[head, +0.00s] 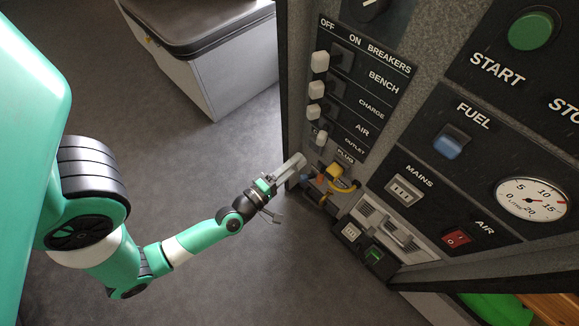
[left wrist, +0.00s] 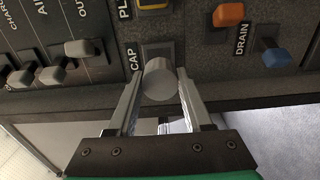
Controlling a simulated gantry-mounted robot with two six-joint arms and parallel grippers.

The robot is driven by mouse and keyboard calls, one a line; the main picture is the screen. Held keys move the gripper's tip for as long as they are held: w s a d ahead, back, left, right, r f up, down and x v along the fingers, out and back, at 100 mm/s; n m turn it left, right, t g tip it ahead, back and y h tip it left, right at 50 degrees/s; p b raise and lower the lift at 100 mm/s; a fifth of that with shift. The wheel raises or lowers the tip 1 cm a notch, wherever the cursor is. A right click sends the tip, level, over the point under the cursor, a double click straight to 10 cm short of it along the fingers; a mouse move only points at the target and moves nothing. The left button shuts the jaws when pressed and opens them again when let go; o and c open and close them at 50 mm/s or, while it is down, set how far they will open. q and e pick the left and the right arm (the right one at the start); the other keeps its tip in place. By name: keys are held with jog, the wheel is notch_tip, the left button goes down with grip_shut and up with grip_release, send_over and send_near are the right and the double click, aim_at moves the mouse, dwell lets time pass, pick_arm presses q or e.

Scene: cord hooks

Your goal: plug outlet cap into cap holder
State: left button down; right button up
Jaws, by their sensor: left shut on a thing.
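My left gripper (head: 296,163) is at the left edge of the panel, below the breakers. In the left wrist view my left gripper (left wrist: 160,84) has its two fingers on either side of the grey round outlet cap (left wrist: 160,79) and is shut on it. The cap is in front of the cap holder (left wrist: 158,47), a grey square plate beside the CAP label. The cap covers part of the holder, and I cannot tell whether it is seated in it or just in front. My right gripper is not in view.
A yellow plug (head: 335,171) with a yellow cord is close to the right of my left gripper. Breaker switches (head: 318,88) stick out above it. Orange (left wrist: 228,14) and blue (left wrist: 277,57) knobs are near the DRAIN label. Open floor (head: 200,270) lies below my arm.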

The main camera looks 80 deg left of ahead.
pick_arm(q)
jog(key=shift+x, duration=2.05)
jog(key=shift+w+a, duration=0.3)
jog(key=shift+w, duration=0.15)
dwell(0.5)
jog(key=shift+c, duration=1.2)
grip_release()
jog(key=p+v, duration=0.2)
jog(key=v, duration=0.9)
jog(key=shift+s, duration=0.3)
jog(key=shift+d, duration=0.1)
